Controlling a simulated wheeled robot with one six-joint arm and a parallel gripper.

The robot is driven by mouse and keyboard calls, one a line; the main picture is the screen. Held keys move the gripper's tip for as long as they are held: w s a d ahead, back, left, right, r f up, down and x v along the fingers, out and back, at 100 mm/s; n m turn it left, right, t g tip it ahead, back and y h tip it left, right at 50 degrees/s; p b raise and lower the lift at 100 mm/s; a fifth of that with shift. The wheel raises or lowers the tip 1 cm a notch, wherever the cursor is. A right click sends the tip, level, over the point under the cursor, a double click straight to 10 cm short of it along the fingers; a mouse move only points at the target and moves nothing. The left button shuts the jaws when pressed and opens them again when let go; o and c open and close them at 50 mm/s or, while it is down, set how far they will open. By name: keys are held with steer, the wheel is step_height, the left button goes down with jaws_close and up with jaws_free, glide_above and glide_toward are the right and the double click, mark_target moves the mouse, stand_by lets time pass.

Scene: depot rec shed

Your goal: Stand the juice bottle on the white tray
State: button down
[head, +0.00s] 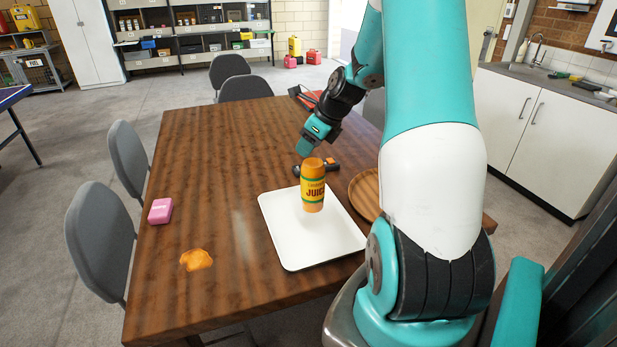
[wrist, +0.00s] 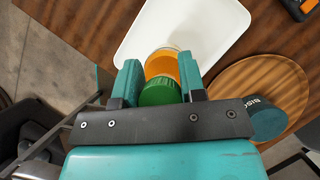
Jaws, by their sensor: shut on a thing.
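The juice bottle (head: 313,186) is orange with a yellow label and green bands. In the head view it looks roughly upright over the white tray (head: 285,250). I cannot tell whether its lower end touches the tray.
A round wooden tray (head: 362,190) is right of the white tray; a blue cylinder (wrist: 265,120) is by it in the wrist view. A black and orange item (head: 331,165) lies behind. A pink block (head: 160,211) and orange splat (head: 196,260) are on the table's left. Grey chairs (head: 98,235) stand left.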

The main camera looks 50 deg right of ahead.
mark_target(309, 174)
step_height(309, 174, down, 9)
stand_by(0.5)
steer(key=c, duration=0.6)
jaws_free()
steer(key=v, duration=1.2)
steer(key=w+a+r+n+g+y, duration=0.1)
steer(key=a+r+n, duration=0.2)
steer(key=a+n, duration=0.85)
steer(key=w+a+r+n+g+y, duration=0.1)
steer(key=a+r+n+g, duration=0.15)
steer(key=a+n, duration=0.85)
steer(key=s+a+r+n, duration=0.1)
steer(key=s+a+n, duration=0.4)
steer(key=a+n, duration=0.1)
steer(key=s+a+r+n+g, duration=0.1)
steer(key=s+a+n, duration=0.4)
steer(key=a, duration=0.2)
steer(key=s+a+r+n+g, duration=0.1)
steer(key=s+a+n, duration=0.5)
steer(key=shift+a+r+n+y, duration=0.2)
steer(key=shift+a+n+y, duration=0.05)
steer(key=shift+n+y, duration=0.1)
